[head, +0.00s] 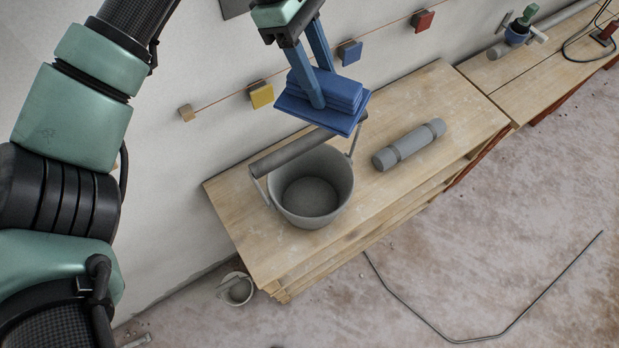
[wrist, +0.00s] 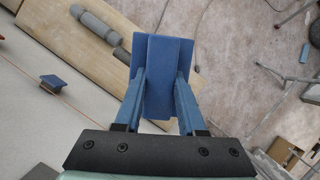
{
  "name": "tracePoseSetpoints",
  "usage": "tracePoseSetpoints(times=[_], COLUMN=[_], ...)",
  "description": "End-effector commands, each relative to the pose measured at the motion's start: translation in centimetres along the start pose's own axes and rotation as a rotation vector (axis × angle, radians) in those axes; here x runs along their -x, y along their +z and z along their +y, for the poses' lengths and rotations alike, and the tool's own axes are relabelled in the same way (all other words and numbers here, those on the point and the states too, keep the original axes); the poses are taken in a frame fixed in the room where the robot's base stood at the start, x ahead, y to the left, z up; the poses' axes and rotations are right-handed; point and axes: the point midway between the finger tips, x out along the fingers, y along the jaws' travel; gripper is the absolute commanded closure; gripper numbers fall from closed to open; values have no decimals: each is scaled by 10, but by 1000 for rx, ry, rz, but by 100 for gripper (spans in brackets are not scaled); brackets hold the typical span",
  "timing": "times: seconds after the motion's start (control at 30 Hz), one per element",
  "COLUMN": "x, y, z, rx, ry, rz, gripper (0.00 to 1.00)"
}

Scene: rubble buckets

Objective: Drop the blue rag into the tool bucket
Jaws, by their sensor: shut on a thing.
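The blue rag (head: 325,97) is a folded stack of flat layers. My gripper (head: 318,95) is shut on it, with one finger on each side. In the wrist view the rag (wrist: 162,70) sits between the two fingers of my gripper (wrist: 160,90). The tool bucket (head: 335,200) is grey and stands upright on the wooden bench, with its dark handle raised across the rim. The rag is in the air, above the bucket in the picture and toward the wall. The bucket looks empty; it cannot be made out in the wrist view.
A grey roll (head: 409,145) lies on the bench (head: 440,95) right of the bucket. Yellow (head: 261,95), blue (head: 350,52) and red (head: 422,20) blocks sit along a cord on the wall. A small pail (head: 236,289) stands on the floor, and a bent rod (head: 480,341) lies there.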

Motion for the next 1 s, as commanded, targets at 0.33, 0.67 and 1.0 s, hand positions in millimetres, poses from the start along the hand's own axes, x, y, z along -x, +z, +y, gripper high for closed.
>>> tracePoseSetpoints(times=[0.33,0.67,1.0], x=[-38,-51,-50], y=[-15,-21,-20], z=[0,0,0], rx=[1,0,0], ry=[-1,0,0], rz=[-1,0,1], gripper=[100,100,26])
